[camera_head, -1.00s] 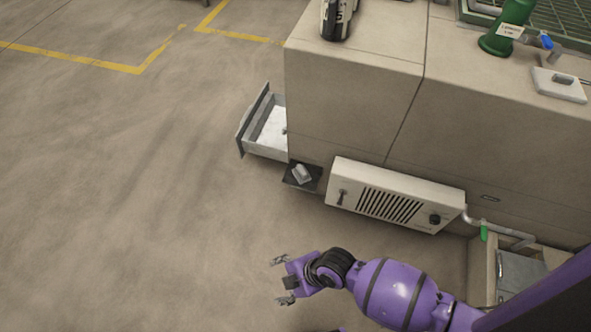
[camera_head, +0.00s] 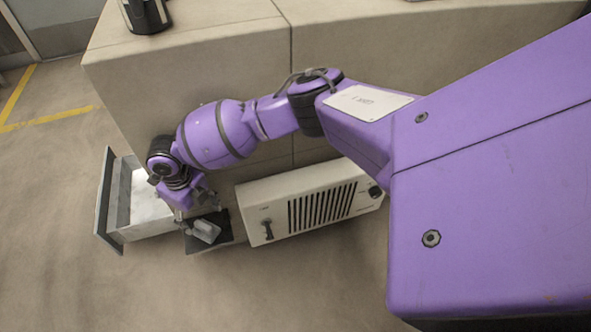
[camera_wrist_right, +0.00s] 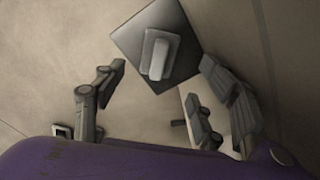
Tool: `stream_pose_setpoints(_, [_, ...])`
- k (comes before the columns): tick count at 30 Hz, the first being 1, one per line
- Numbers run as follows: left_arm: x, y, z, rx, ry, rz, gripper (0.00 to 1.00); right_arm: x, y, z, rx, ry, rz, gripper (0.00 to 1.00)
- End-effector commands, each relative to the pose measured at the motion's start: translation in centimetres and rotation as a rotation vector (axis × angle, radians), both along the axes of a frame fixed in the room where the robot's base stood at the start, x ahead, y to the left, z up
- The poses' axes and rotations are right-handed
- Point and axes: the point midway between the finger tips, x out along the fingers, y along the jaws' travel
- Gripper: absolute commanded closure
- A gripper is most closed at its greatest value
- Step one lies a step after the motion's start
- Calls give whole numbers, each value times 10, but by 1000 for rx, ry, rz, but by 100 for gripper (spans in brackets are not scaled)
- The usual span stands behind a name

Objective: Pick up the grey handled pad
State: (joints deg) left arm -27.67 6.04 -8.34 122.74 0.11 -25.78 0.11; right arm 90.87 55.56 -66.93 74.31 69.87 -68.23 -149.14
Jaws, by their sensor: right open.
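My right gripper (camera_head: 190,215) is just above and to the left of the pad in the head view. In the right wrist view my right gripper (camera_wrist_right: 160,82) is open, its fingers apart on both sides, with the pad beyond them and nothing held. My left gripper is not in view.
An open drawer (camera_head: 107,205) with a pale inside stands left of the shelf. A white slatted control panel (camera_head: 311,211) with a lever is close on the right. The beige block (camera_head: 215,70) rises behind, with a dark cylindrical thing (camera_head: 146,14) on top. Floor in front is clear.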

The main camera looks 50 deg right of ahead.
Motion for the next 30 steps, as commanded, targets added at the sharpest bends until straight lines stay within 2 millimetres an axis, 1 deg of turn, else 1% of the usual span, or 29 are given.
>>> stream_pose_setpoints(1, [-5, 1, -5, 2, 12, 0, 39, 1, 1, -8, 1, 0, 2, 35])
stream_pose_setpoints(4, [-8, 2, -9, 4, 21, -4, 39, 0, 2, -19, 1, 0, 2, 35])
stream_pose_setpoints(8, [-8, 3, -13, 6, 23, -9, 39, 0, 2, -29, 2, -1, 2, 35])
stream_pose_setpoints(15, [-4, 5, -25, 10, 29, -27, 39, 0, 2, -66, 1, 0, 1, 35])
stream_pose_setpoints(18, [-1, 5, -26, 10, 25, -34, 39, 0, 2, -71, 1, -1, 1, 35])
stream_pose_setpoints(23, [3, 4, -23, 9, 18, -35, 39, 0, 2, -70, 2, -2, 1, 35])
stream_pose_setpoints(26, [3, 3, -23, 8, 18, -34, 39, 0, 2, -70, 2, -2, 1, 46])
stream_pose_setpoints(30, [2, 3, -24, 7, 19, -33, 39, 0, 2, -70, 2, -2, 1, 64])
